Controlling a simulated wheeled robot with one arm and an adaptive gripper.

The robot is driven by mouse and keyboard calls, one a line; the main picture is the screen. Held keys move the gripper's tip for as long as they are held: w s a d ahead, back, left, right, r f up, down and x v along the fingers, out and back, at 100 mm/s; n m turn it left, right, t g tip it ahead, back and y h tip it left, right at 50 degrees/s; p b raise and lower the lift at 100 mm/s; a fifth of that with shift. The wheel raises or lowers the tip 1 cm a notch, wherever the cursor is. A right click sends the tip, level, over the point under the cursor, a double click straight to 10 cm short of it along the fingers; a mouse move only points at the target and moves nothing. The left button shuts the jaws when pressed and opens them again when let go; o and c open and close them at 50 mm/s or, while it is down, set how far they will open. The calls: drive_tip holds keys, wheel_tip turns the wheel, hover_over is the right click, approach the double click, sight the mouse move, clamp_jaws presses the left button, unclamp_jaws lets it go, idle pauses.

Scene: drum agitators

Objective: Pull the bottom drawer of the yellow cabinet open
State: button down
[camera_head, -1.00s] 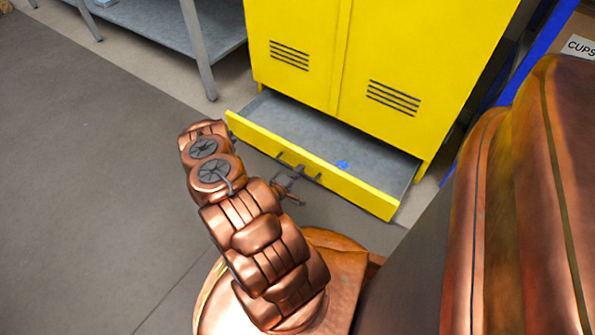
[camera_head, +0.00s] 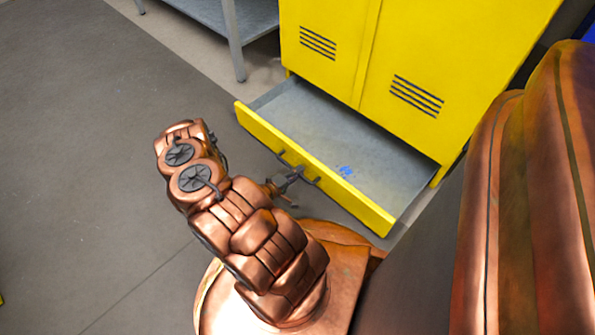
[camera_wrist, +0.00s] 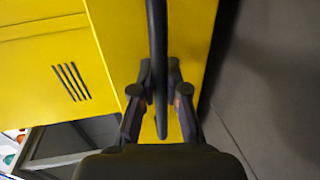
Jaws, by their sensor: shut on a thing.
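The yellow cabinet (camera_head: 335,35) stands at the upper right of the head view, with vented doors. A dark handle (camera_head: 305,178) is on the drawer's yellow front. My gripper (camera_head: 297,174) is at this handle. In the wrist view, my gripper (camera_wrist: 158,95) has its fingers on both sides of the dark handle bar (camera_wrist: 157,45), shut on it. The drawer's yellow front fills much of the wrist view behind the bar.
A grey metal table or shelf (camera_head: 235,35) stands left of the cabinet. The grey floor (camera_head: 80,130) to the left is clear. A yellow bit shows at the lower left edge.

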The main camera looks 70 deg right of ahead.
drive_tip(key=c, duration=1.2)
unclamp_jaws()
drive_tip(key=shift+w+a, duration=0.1)
drive_tip(key=shift+v, duration=3.65)
